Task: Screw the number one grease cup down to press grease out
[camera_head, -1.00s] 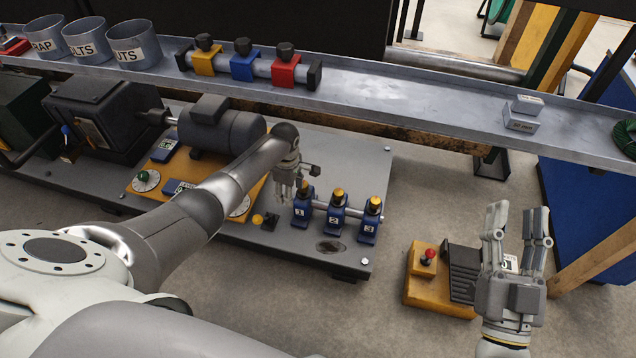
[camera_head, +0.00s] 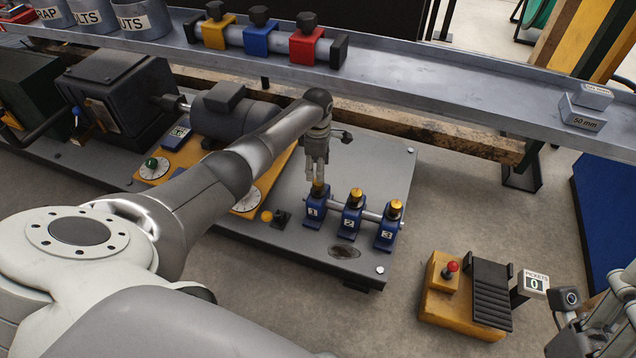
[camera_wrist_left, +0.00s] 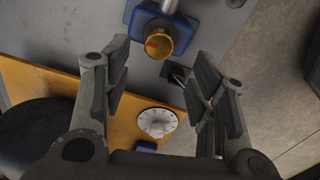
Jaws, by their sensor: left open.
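The number one grease cup (camera_head: 318,188) is a brass-coloured cap on a blue block marked 1 (camera_head: 314,210), the leftmost of three on a rail. Blocks marked 2 (camera_head: 351,222) and 3 (camera_head: 386,236) stand to its right with similar caps. My left gripper (camera_head: 316,178) points down just above the number one cup. In the left wrist view, the brass cup (camera_wrist_left: 161,40) with a red mark lies beyond and between the open fingers, with nothing held. My right gripper (camera_head: 585,325) is partly cut off at the lower right edge, and its fingers are unclear.
A black square knob (camera_head: 281,218) and a yellow button (camera_head: 267,216) sit left of the blocks. A dial (camera_head: 247,201) is on the orange panel. A pedestal with a red knob (camera_head: 452,268) stands at right. The grey shelf (camera_head: 440,85) runs behind.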

